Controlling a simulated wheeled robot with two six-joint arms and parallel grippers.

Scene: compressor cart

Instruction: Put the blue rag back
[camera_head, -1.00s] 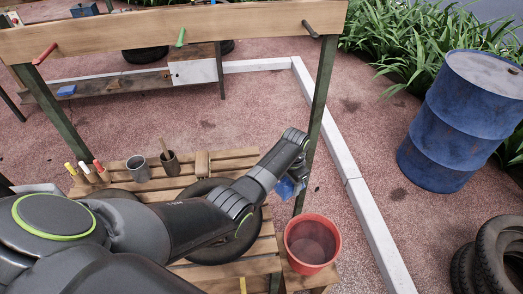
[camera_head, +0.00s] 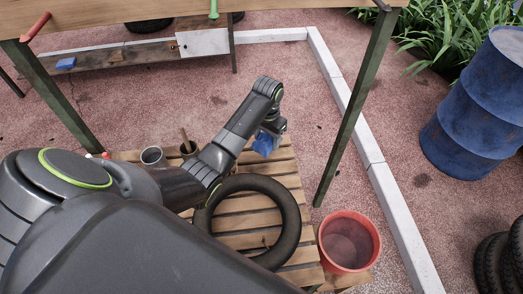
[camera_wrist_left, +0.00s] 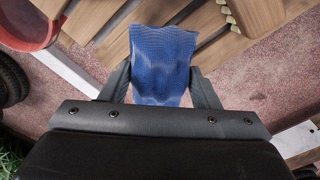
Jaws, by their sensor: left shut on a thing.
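My left gripper (camera_head: 268,137) is shut on the blue rag (camera_head: 265,147), above the slatted wooden pallet top (camera_head: 286,180). In the left wrist view the rag (camera_wrist_left: 162,55) stands out beyond the two fingers of the gripper (camera_wrist_left: 159,85), over wooden slats. A red bucket (camera_head: 325,232) stands at the front right corner of the slats, apart from the rag. It also shows at the top left of the left wrist view (camera_wrist_left: 30,35). My right gripper is not in view.
A black tyre (camera_head: 291,216) lies on the slats, partly behind my arm. A grey cup (camera_head: 152,157) and a brown pot (camera_head: 188,148) stand beyond my arm. A wooden beam on green posts (camera_head: 356,105) spans above. A blue barrel (camera_head: 475,110) stands right.

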